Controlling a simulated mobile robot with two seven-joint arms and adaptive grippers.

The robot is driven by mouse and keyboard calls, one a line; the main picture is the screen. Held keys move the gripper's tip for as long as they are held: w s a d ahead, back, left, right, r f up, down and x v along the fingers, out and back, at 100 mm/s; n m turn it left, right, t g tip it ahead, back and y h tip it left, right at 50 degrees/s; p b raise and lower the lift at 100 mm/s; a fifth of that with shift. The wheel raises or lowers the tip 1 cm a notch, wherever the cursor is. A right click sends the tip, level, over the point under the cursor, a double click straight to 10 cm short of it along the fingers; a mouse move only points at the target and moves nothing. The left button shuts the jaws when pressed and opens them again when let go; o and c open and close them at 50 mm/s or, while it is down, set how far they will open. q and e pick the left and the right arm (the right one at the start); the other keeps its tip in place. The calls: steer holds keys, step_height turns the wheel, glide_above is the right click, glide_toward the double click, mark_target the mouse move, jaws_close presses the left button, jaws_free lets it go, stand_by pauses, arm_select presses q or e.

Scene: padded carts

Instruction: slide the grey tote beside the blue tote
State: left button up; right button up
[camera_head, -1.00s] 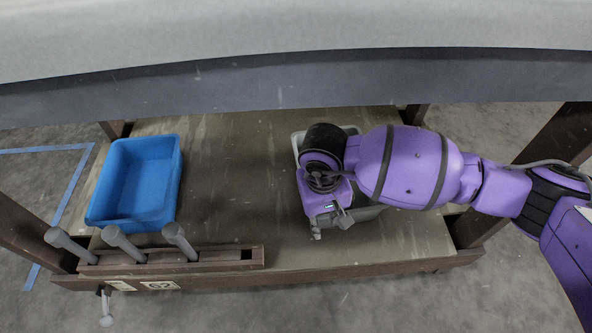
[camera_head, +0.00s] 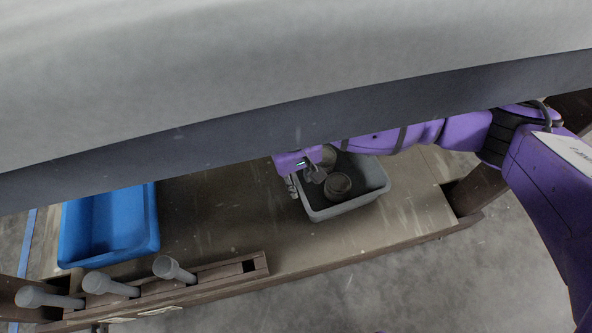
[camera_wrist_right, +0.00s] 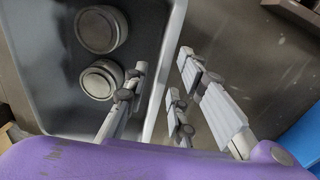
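The grey tote (camera_head: 345,208) stands on the lower deck of the cart, right of centre, with round dark cans (camera_head: 338,186) inside. The blue tote (camera_head: 110,252) stands at the deck's left end, with a wide gap of bare deck between the two. My right gripper (camera_head: 294,187) is at the grey tote's left side. In the wrist view its fingers (camera_wrist_right: 157,85) are apart, on either side of the grey tote's pale rim (camera_wrist_right: 163,95), with gaps visible. Two cans (camera_wrist_right: 101,30) show inside the tote. A corner of the blue tote (camera_wrist_right: 304,140) shows at lower right. My left gripper is out of view.
The padded upper level (camera_head: 300,120) hangs over the back of the deck and hides part of my right arm. A wooden rack (camera_head: 215,281) with grey-handled tools (camera_head: 172,268) lines the front left edge. Bare deck (camera_head: 220,215) lies between the totes.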

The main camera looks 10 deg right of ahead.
mark_target(301, 197)
steer(key=f+b, duration=0.1)
steer(key=f, duration=0.1)
steer(key=f+b, duration=0.1)
steer(key=f, duration=0.1)
steer(key=f+b, duration=0.1)
steer(key=f, duration=0.2)
steer(key=shift+d+f, duration=0.1)
steer(key=shift+d, duration=0.15)
steer(key=shift+f, duration=0.3)
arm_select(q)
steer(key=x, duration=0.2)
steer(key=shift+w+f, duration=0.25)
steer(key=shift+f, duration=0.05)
arm_select(e)
jaws_close()
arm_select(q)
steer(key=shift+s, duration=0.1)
